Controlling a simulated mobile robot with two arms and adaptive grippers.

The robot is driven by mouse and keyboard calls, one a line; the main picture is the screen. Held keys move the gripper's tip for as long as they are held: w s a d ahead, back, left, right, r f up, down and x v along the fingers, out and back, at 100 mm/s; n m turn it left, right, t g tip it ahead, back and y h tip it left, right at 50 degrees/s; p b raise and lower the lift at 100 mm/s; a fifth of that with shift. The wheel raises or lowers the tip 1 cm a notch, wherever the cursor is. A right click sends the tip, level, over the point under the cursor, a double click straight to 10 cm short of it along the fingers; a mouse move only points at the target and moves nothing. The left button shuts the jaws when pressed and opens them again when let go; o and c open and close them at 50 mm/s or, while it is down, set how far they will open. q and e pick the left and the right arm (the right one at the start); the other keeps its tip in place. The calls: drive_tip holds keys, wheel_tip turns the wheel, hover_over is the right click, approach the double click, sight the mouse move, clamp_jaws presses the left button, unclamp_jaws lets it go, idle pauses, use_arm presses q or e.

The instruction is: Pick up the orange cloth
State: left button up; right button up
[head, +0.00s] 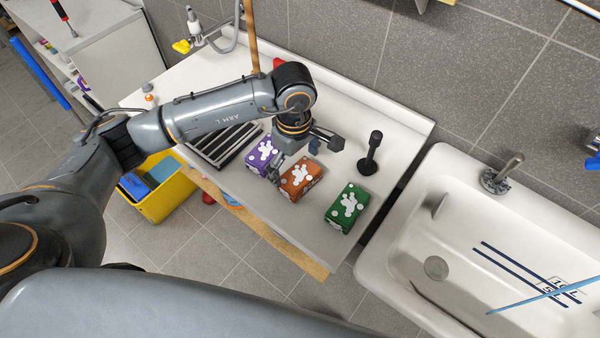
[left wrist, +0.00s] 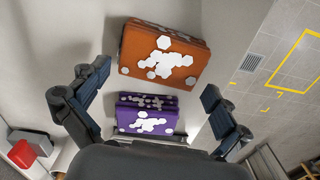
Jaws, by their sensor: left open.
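The orange cloth (head: 293,188) is a folded, block-like bundle with white patches. It lies on the white worktop (head: 330,232) between a purple bundle (head: 262,156) and a green one (head: 347,208). My left gripper (head: 300,157) is open and empty above the worktop, near the orange cloth and the purple bundle, and partly covers the space between them. In the left wrist view the orange cloth (left wrist: 155,75) lies ahead, past the open fingers (left wrist: 150,103). The purple bundle (left wrist: 165,124) shows closer, between the fingers. My right gripper is out of view.
A dark upright stand (head: 370,155) is behind the green bundle. A striped rack (head: 222,146) lies to the left. A white sink (head: 400,245) adjoins on the right. A yellow bin (head: 165,197) stands on the floor.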

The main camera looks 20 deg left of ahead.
use_arm(q)
wheel_tip(320, 180, down, 2)
drive_tip(key=shift+f, duration=0.35)
drive_tip(key=c, duration=0.7)
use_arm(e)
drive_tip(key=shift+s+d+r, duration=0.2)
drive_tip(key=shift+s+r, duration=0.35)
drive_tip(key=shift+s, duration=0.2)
